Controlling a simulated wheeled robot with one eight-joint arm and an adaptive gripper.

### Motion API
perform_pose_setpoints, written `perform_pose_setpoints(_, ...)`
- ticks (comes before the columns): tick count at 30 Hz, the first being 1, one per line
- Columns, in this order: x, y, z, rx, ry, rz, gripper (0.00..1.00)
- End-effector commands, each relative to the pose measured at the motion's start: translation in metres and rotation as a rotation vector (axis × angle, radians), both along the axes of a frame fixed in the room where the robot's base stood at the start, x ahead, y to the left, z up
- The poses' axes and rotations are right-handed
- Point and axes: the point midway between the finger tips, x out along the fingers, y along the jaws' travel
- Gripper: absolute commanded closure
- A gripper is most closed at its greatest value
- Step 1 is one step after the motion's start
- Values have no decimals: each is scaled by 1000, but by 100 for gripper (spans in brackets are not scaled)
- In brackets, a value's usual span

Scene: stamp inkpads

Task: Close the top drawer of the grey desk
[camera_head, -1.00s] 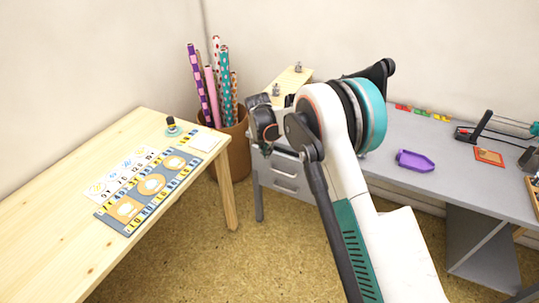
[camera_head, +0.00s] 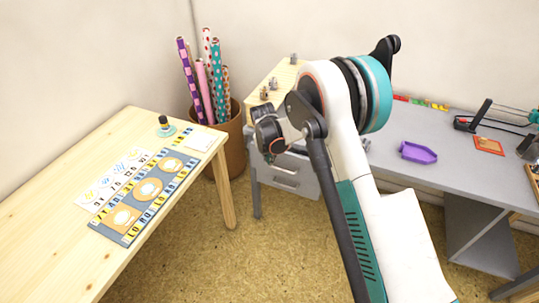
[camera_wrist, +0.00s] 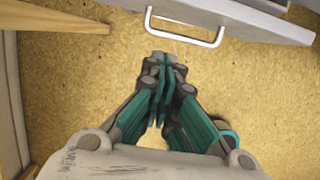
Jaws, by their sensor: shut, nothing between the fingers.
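The grey desk (camera_head: 464,165) stands along the back wall, with a drawer unit at its left end. Drawer fronts with metal handles (camera_head: 286,184) show below my wrist in the head view; my arm hides the upper part of the unit. In the wrist view a grey drawer front (camera_wrist: 262,24) with a pale bar handle (camera_wrist: 187,40) crosses the top. My gripper (camera_wrist: 166,62) is shut and empty, with its tips just below the handle in the picture, apparently apart from it. How far the top drawer stands out is unclear.
A wooden table (camera_head: 60,190) with a printed mat is at the left. A brown bin (camera_head: 236,150) of wrapping rolls stands between table and desk. A purple tray (camera_head: 418,152) lies on the desk. The cork-like floor (camera_head: 190,265) in front is clear.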

Motion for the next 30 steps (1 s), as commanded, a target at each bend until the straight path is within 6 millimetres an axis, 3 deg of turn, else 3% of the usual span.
perform_pose_setpoints(1,3,-1,-14,0,0,-1,100)
perform_pose_setpoints(6,10,-3,-45,0,0,0,100)
perform_pose_setpoints(15,43,-16,-41,1,0,0,100)
perform_pose_setpoints(30,50,-18,-39,0,0,0,100)
